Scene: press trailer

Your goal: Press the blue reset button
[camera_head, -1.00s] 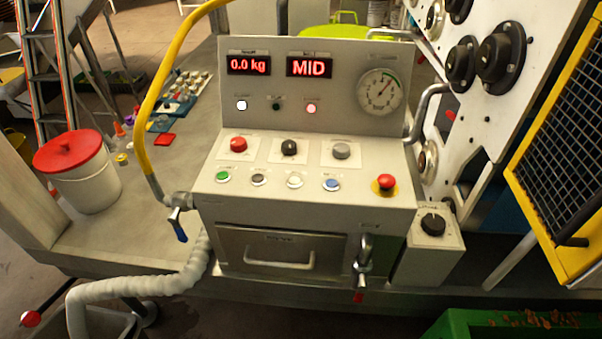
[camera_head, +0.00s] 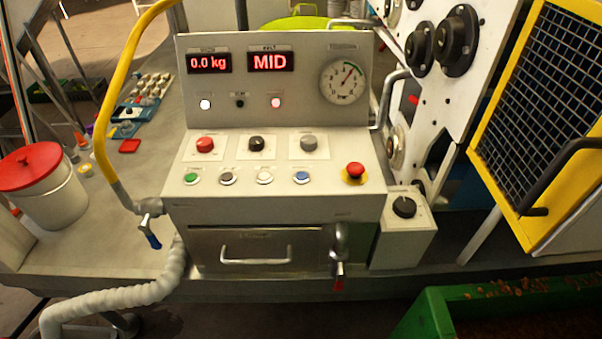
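The blue button (camera_head: 302,177) is the rightmost of the row of small round buttons on the sloped face of the grey control panel (camera_head: 270,213). To its left are a white button (camera_head: 265,177), a grey button (camera_head: 227,178) and a green button (camera_head: 191,178). A red mushroom button on a yellow disc (camera_head: 355,171) stands to its right. The displays above read 0.0 kg (camera_head: 209,63) and MID (camera_head: 270,62). Neither of my grippers is in view, and nothing covers the blue button.
Behind the button row sit a red, a black and a grey knob (camera_head: 309,142). A tap (camera_head: 338,252) juts out at the panel's front right. A yellow pipe (camera_head: 104,130) and pale hose (camera_head: 120,297) run at left. A green bin (camera_head: 430,322) is at lower right.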

